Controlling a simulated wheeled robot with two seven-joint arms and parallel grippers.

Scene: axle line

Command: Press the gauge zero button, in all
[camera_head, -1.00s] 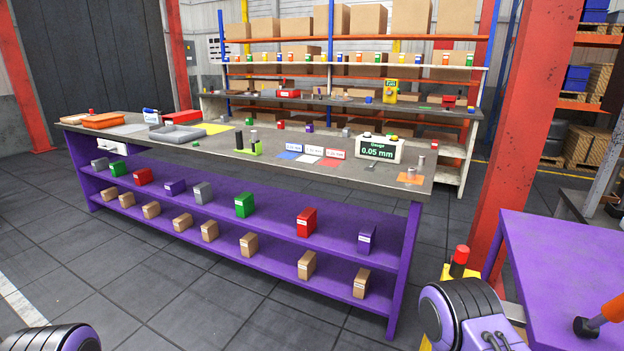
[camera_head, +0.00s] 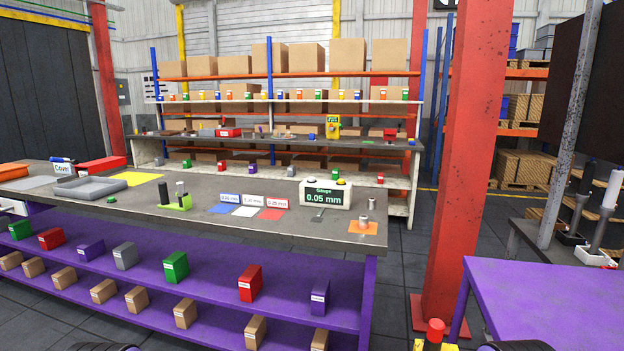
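The gauge (camera_head: 325,194) is a white box with a dark display reading 0.05 mm in green. It stands near the right end of the grey-topped workbench (camera_head: 290,227). Two small buttons sit on its top, a dark one (camera_head: 309,181) at the left and a yellow one (camera_head: 341,182) at the right. I cannot read which is the zero button. Only dark tops of my arms show at the bottom edge, well short of the bench. Neither gripper is in view.
Blue, white and red cards (camera_head: 271,214) and an orange pad (camera_head: 363,228) with metal parts lie near the gauge. A red pillar (camera_head: 466,150) stands right of the bench. A purple table (camera_head: 545,305) is at the right front. Dark floor lies between the bench and the pillar.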

